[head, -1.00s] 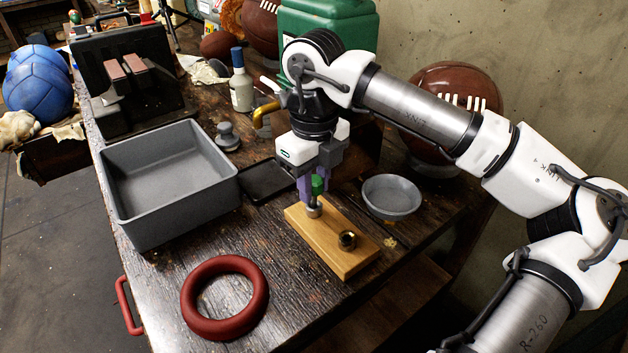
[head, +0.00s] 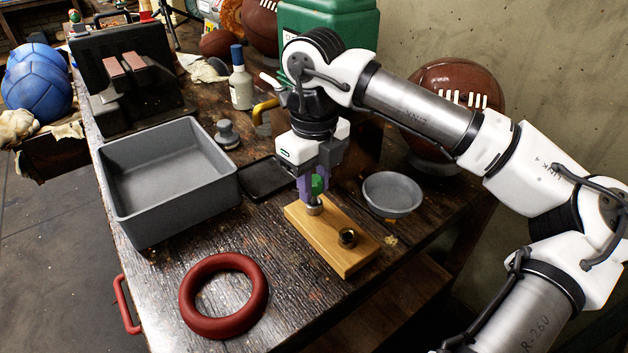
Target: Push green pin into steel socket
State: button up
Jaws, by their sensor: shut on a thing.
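A wooden block (head: 357,257) lies on the bench and carries two sockets. The steel socket (head: 314,210) is at its far end, and a darker, brass-looking socket (head: 347,238) is nearer the front. My gripper (head: 313,188) points down over the far end, its purple fingers shut on the green pin (head: 318,184). The pin is upright and lined up over the steel socket. The fingers hide part of the pin and sit just above the socket rim. I cannot tell how far the pin's lower end is inside.
A grey bin (head: 168,180) stands to the left, and a red ring (head: 224,326) lies in front. A shallow grey bowl (head: 392,194) is right of the block. A dark tray (head: 268,182) lies behind it. A brown ball (head: 440,95) stands at the back right.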

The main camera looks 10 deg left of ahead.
jog(key=shift+f+b, duration=0.55)
jog(key=o, duration=1)
jog(key=shift+r, duration=0.1)
